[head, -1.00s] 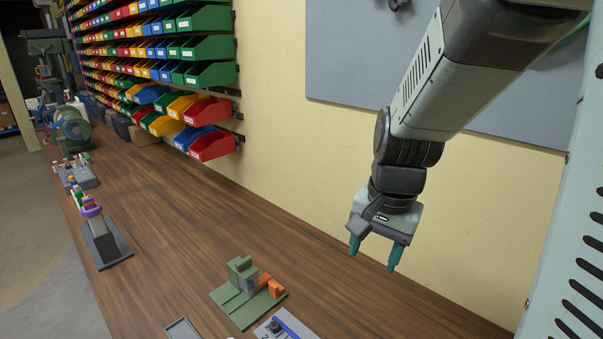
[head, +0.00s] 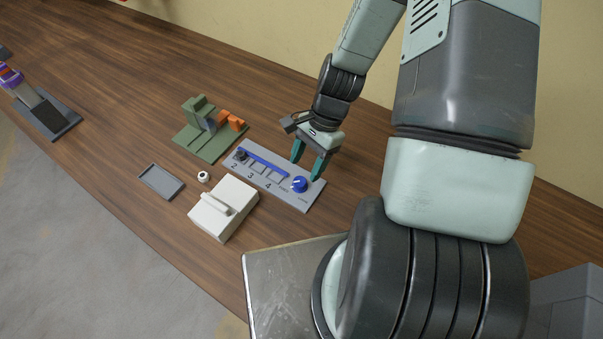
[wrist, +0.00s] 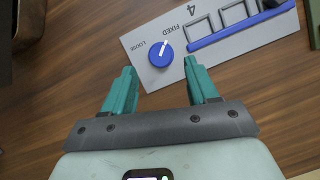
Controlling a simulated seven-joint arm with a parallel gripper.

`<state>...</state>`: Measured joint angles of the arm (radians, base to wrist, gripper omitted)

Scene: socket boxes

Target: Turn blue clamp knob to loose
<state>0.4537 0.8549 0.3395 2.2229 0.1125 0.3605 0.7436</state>
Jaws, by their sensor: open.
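The blue clamp knob (head: 299,185) sits at the right end of a grey panel (head: 310,199) on the bench. In the wrist view the knob (wrist: 160,54) has a white pointer line turned toward the word FIXED, and LOOSE is printed on its other side. My gripper (head: 305,169) is open and empty, pointing down close to the knob. In the wrist view the knob shows between and just ahead of the teal fingertips of my gripper (wrist: 159,68). I see no contact; the exact height gap is unclear.
A blue bar (head: 262,163) runs along numbered square slots on the panel. A green fixture (head: 200,141) with orange parts stands behind it to the left. A white box with a handle (head: 238,219), a small white ring (head: 203,176) and a grey tray (head: 149,182) lie nearby.

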